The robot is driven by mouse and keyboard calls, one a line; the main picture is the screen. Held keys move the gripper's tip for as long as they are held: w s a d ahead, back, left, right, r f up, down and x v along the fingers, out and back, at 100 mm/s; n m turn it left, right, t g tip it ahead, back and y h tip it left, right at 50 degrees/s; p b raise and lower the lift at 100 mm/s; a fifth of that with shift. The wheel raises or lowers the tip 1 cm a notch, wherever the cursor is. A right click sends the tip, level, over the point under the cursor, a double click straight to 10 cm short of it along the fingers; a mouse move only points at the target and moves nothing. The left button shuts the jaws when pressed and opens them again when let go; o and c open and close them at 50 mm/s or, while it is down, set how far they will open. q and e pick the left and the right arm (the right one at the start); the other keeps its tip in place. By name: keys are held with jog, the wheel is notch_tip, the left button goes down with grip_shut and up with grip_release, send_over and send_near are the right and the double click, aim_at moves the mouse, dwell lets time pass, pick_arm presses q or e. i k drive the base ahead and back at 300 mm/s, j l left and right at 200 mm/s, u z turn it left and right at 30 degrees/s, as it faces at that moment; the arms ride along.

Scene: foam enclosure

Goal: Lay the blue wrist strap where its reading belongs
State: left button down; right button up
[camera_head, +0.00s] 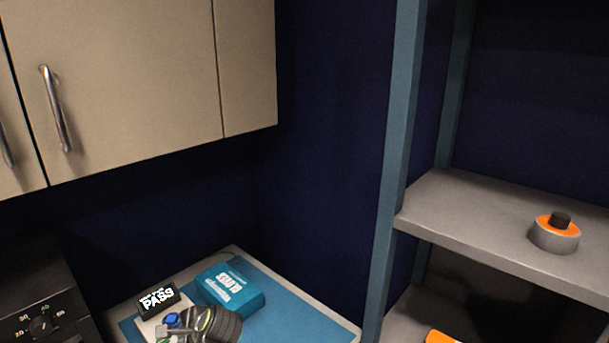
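A small blue thing (173,320), perhaps the blue wrist strap, shows at the bottom of the view on or beside a pale block (150,326). It is too small and crowded to be sure. A black sign or display reading "PASS" (158,299) stands behind it, tilted; its smaller upper text is unclear. A dark ribbed, rounded thing (226,325) with a yellow-green streak lies just right of the blue thing, cut by the lower edge; I cannot tell what it is. Neither of my grippers can be made out in this view.
A blue gloves box (231,287) sits on the blue mat (290,320) of a bench corner. The mat's right part is clear. Cabinets (120,80) hang above. A shelf (470,222) at right bears a grey-orange round object (555,234). A black dial panel (40,315) is at left.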

aim_at(181, 321)
jog(key=k+l, duration=0.15)
jog(key=l, duration=0.25)
jog(key=k+l, duration=0.15)
jog(key=l, duration=0.2)
jog(key=k+l, duration=0.15)
jog(key=l, duration=0.25)
jog(key=k+l, duration=0.15)
jog(key=l, duration=0.2)
